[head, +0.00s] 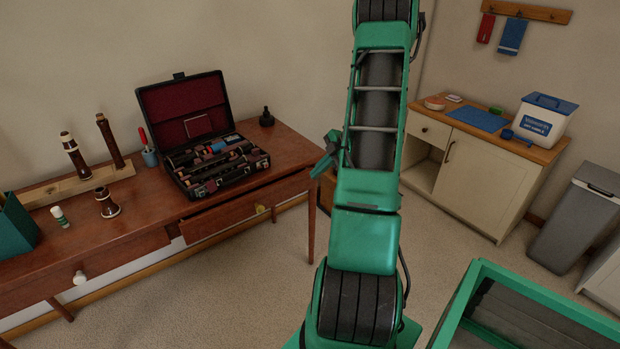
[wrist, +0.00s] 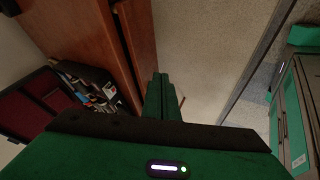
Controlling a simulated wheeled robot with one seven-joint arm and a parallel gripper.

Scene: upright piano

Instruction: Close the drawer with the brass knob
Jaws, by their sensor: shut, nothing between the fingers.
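The drawer with the brass knob is the right one in the reddish-brown wooden desk. Its front (head: 240,214) stands out from the desk, with a dark gap above it, so it is partly open. The brass knob (head: 260,209) is small and yellowish on that front. In the wrist view a brown wooden strip (wrist: 139,35) beside the desk top (wrist: 85,35) looks like the drawer, but the knob does not show. My gripper (wrist: 162,82) is shut and empty, close to that strip; contact cannot be told. In the head view its fingertips are not clear.
An open black instrument case (head: 215,165) lies on the desk above the drawer. A left drawer has a white knob (head: 80,277). Woodwind parts on a wooden stand (head: 75,187) are at the left. A cream cabinet (head: 475,180) and a grey bin (head: 580,222) stand at the right. Carpet between is clear.

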